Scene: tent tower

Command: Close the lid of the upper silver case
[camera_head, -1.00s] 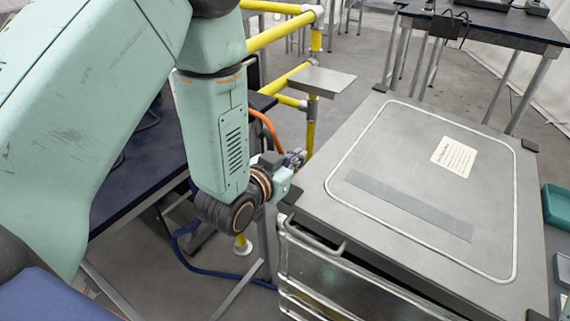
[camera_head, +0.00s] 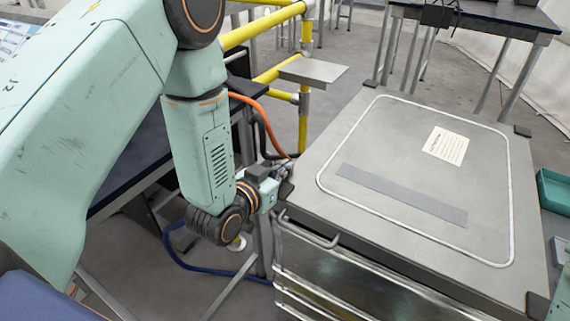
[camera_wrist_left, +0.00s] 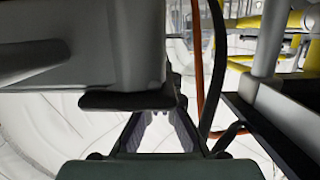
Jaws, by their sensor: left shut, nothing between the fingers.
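The upper silver case (camera_head: 350,268) stands at the lower right of the head view, with a handle on its front side. Its flat grey lid (camera_head: 390,215) lies over it, bearing a white outline, a dark strip and a paper label. A narrow dark gap shows under the lid's front edge. My left gripper (camera_head: 284,168) is at the lid's left corner, small and partly hidden by its own wrist. My right gripper is not in view.
A yellow railing (camera_head: 262,35) with a small metal shelf (camera_head: 312,71) stands behind the case. A dark table (camera_head: 135,150) lies behind my left arm. A green bin (camera_head: 555,190) is at the right edge. Open floor (camera_head: 375,60) lies beyond the case.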

